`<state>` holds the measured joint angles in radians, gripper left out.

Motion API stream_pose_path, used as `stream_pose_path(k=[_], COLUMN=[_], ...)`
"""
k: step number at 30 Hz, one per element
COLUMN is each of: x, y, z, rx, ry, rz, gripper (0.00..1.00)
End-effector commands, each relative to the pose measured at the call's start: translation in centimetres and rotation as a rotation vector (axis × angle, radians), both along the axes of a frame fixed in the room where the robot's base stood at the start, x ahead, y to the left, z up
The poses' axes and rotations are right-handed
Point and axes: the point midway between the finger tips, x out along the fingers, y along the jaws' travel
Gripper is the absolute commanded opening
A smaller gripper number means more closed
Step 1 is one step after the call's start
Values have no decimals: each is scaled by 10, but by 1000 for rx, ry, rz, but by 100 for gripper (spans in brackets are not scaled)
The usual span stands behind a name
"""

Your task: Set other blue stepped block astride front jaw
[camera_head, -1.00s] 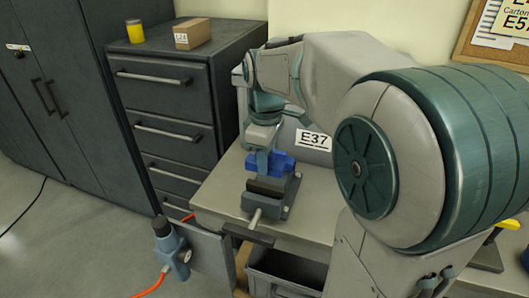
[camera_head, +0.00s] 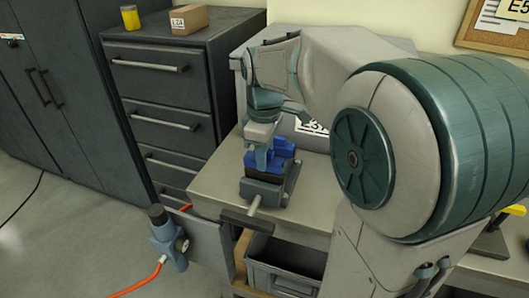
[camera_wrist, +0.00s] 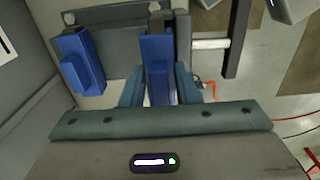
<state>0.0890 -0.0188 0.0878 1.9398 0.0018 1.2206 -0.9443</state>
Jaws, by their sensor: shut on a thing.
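The grey vise (camera_head: 262,192) sits on the bench with its screw handle toward the front. My gripper (camera_head: 262,162) is shut on a blue stepped block (camera_head: 278,166), directly over the vise's front jaw. In the wrist view, this block (camera_wrist: 157,58) lies between the two teal fingers (camera_wrist: 158,88), with a dark jaw end (camera_wrist: 160,18) just beyond it. Whether it rests on the jaw or hangs just above it, I cannot tell. A second blue stepped block (camera_wrist: 82,62) sits apart on the rear jaw side; it also shows in the head view (camera_head: 284,148).
The vise handle (camera_head: 247,222) projects past the bench's front edge. A grey bin (camera_head: 283,268) is below. A grey-blue device with an orange cable (camera_head: 168,240) stands at the left. Bare bench top (camera_head: 310,195) lies right of the vise.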

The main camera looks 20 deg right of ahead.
Motion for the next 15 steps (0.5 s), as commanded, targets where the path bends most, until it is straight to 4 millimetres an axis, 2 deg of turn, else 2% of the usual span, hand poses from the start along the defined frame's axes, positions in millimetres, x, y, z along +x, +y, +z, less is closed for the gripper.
stream_pose_path(k=[15], x=[-1], y=[-1], z=[-15], rx=[0], ry=[0], rz=[0], gripper=[5])
